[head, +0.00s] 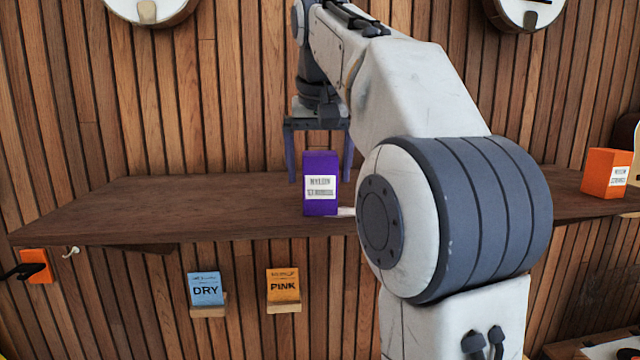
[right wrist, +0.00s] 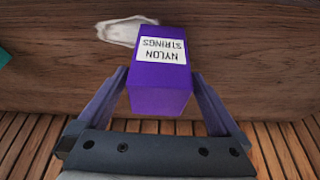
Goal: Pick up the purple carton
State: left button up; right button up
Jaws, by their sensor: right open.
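The purple carton (head: 321,205) stands upright on the wooden shelf, with a white label reading nylon strings. My right gripper (head: 320,180) is open and points down over the shelf, its fingers on either side of the carton. In the right wrist view the carton (right wrist: 160,95) lies between the two spread fingers of the gripper (right wrist: 160,95), with a gap on both sides. My left gripper is not in view.
The wooden shelf (head: 150,208) is clear left of the carton. A white flat item (right wrist: 125,30) lies close to the carton. An orange carton (head: 605,174) stands at the right. Blue (head: 205,289) and orange (head: 283,286) packets sit below the shelf.

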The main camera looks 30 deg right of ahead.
aim_at(320, 181)
jog(key=shift+x, duration=1.65)
jog(key=shift+d, duration=0.1)
jog(key=c, duration=1.4)
jog(key=shift+r, duration=0.1)
